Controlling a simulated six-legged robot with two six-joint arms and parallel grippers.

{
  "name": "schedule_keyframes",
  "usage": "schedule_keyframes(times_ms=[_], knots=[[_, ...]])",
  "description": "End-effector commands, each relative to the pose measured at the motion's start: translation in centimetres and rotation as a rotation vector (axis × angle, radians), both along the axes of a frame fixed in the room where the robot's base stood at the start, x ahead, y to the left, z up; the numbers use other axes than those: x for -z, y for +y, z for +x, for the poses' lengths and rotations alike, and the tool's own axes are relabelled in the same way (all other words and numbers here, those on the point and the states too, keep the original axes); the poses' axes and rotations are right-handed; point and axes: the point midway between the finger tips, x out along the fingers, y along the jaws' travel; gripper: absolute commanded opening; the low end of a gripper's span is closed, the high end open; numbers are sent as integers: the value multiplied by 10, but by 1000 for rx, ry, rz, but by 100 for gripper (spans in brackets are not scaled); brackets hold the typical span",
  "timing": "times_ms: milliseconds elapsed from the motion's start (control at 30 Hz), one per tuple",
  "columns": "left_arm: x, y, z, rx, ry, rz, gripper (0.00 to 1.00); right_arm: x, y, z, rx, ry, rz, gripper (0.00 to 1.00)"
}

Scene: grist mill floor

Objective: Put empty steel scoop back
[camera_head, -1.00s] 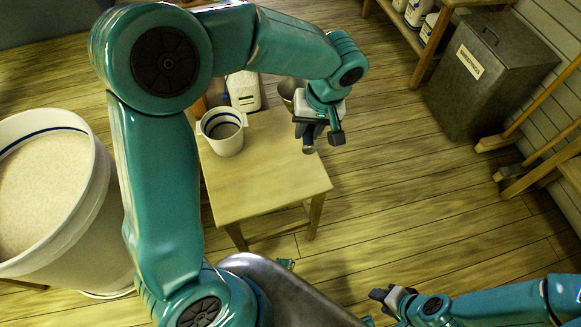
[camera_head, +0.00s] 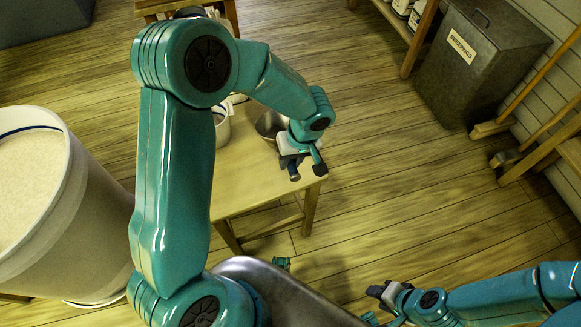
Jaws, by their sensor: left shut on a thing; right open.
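The steel scoop (camera_head: 268,124) shows as a round metal bowl just left of my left gripper (camera_head: 304,168). The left gripper is shut on it, over the right front part of the small wooden table (camera_head: 250,184). The fingers and wrist hide the scoop's grip. I cannot tell whether the scoop touches the tabletop. A white pot (camera_head: 221,126) stands on the table, mostly hidden behind my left arm. My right gripper (camera_head: 379,293) is open and empty, low over the floor at the lower right.
A large white tub of pale meal (camera_head: 88,222) stands at the left. A dark lidded bin labelled sweepings (camera_head: 478,62) and a wooden shelf (camera_head: 416,42) with containers stand at the upper right. Wooden frames lean at the right wall. The floor between is clear.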

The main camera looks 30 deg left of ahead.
Motion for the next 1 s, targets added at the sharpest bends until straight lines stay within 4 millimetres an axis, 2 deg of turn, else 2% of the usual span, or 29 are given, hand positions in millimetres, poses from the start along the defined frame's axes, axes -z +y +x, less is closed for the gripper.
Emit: schedule_keyframes(times_ms=[233, 567, 600, 667, 1000], knots=[[38, 0, 0, 1, 2, -1, 0, 8, 0, 0, 0, 0, 0, 43], [42, 0, 0, 0, -1, -1, 0, 10, 0, 0, 0, 0, 0, 43], [41, 0, 0, 1, 0, 0, 35, 9, 0, 0, 0, 0, 0, 43], [40, 0, 0, 1, 0, 0, 52, 9, 0, 0, 0, 0, 0, 43], [36, -1, 0, 1, -1, 0, 52, 5, 0, 0, 0, 0, 0, 43]])
